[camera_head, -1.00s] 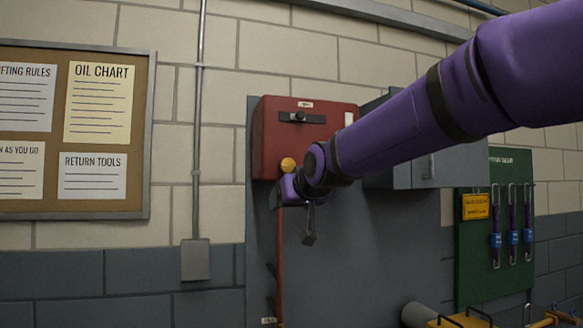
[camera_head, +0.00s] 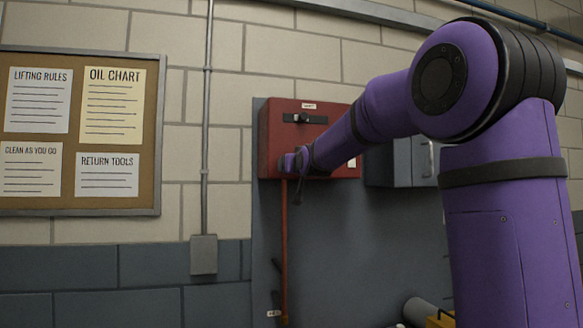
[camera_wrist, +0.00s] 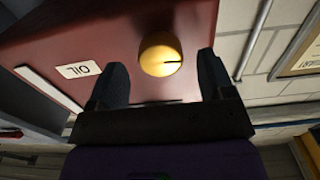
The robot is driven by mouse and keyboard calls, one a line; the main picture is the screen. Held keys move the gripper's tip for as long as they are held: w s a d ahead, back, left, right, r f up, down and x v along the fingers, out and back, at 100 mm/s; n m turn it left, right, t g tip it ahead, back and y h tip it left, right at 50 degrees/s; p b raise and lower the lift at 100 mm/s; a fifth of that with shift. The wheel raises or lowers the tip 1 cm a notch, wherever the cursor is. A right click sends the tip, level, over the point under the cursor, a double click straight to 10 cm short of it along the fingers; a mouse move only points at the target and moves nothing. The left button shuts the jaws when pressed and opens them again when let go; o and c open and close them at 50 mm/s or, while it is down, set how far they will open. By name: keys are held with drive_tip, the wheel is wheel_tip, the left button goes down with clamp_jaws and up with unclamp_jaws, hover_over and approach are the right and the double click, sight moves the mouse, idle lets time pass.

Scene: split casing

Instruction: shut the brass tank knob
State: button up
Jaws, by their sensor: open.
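The brass knob (camera_wrist: 160,54) shows in the wrist view as a round yellow knob with a dark slot line, on the red tank (camera_wrist: 120,25). My gripper (camera_wrist: 163,75) is open, with one dark finger on either side of the knob and a little short of it in the picture. I cannot tell whether a finger touches it. In the head view the red tank (camera_head: 275,125) hangs on the wall, and my gripper (camera_head: 287,162) is in front of its lower left part, hiding the knob.
A white "OIL" label (camera_wrist: 79,70) is on the tank beside the knob. A red pipe (camera_head: 284,250) runs down below the tank. A grey cabinet (camera_head: 400,165) stands to the right. A grey conduit (camera_head: 206,110) and a notice board (camera_head: 157,130) are to the left.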

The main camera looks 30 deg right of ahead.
drive_tip(key=shift+x, duration=1.9)
drive_tip(key=c, duration=0.9)
